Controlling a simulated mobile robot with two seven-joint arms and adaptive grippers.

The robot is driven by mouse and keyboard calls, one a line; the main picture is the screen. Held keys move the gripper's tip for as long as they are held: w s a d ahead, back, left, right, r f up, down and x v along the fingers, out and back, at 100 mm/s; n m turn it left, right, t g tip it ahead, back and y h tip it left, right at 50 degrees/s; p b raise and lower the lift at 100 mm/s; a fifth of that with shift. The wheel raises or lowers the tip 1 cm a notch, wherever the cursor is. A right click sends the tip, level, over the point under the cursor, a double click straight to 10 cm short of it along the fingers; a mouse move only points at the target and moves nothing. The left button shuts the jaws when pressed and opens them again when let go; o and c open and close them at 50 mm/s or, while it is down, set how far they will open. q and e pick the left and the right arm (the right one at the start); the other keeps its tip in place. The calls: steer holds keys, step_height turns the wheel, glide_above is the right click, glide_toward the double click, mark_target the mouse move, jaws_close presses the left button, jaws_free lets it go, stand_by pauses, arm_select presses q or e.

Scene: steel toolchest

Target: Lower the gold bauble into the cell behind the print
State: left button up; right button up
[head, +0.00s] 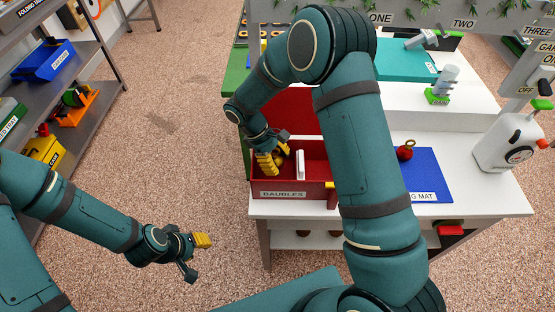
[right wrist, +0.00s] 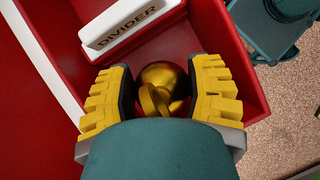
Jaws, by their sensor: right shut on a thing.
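My right gripper (head: 270,161) is shut on the gold bauble (right wrist: 162,78), which sits between its yellow fingers in the right wrist view. The fingers reach down into the left cell of the red box (head: 318,190), behind the BAUBLES print (head: 283,194) on its front wall. A white divider (head: 300,165) stands beside the fingers; its DIVIDER lettering shows in the right wrist view (right wrist: 128,25). Whether the bauble touches the cell floor, I cannot tell. My left gripper (head: 198,256) is open and empty over the floor, left of the bench.
A red bauble (head: 405,153) sits on the blue mat (head: 428,172) right of my right arm. A white jug (head: 508,142) stands at the bench's right end. The red box's raised lid (head: 290,112) is behind the cells. My right arm hides part of the box.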

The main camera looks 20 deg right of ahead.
steer(key=shift+f+b, duration=0.7)
steer(key=shift+f, duration=0.4)
stand_by(0.8)
steer(key=o, duration=0.8)
steer(key=v, duration=0.7)
steer(key=shift+r, duration=0.3)
steer(key=shift+w, duration=0.15)
